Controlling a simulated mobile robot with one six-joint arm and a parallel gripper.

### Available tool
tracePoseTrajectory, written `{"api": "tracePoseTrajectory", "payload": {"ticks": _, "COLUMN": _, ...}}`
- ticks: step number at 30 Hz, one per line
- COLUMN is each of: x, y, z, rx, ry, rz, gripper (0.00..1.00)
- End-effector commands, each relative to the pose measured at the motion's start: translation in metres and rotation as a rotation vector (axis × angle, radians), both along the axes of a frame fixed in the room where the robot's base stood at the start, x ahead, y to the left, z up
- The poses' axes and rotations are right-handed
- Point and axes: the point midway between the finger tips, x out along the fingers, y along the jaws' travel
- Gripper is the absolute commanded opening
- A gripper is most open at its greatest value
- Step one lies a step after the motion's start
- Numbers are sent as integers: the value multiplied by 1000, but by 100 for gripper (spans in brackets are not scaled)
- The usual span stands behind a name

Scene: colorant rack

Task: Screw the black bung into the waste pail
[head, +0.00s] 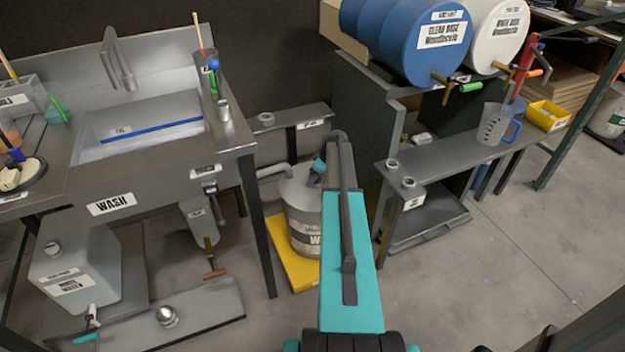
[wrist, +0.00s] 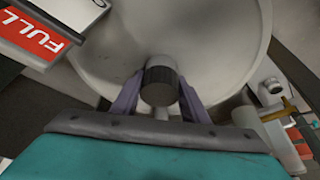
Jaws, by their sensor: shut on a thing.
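The waste pail (head: 299,205) is a grey rounded can with a pale label, standing on a yellow tray behind my arm in the head view. Its pale curved top (wrist: 215,40) fills the upper middle of the wrist view. My gripper (wrist: 161,78) has its two purple fingers shut on the sides of the black bung (wrist: 161,74), a dark ribbed cap, over the pail's top. I cannot tell whether the bung sits in the opening or just above it; the opening is hidden. In the head view my arm hides the bung and the fingers.
The yellow tray (head: 283,255) lies under the pail. The wash sink (head: 150,125) stands to the left, and a dark cabinet (head: 365,130) with blue and white drums is close on the right. A red FULL sign (wrist: 32,35) shows at the wrist view's upper left. Open floor lies right.

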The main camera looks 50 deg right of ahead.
Motion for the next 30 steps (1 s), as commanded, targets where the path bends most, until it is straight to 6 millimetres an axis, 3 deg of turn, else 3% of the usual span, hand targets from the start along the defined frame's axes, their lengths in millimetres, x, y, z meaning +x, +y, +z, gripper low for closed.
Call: {"api": "tracePoseTrajectory", "payload": {"ticks": 30, "x": -1, "y": 1, "z": -4, "rx": 3, "ry": 5, "rz": -505, "gripper": 16}}
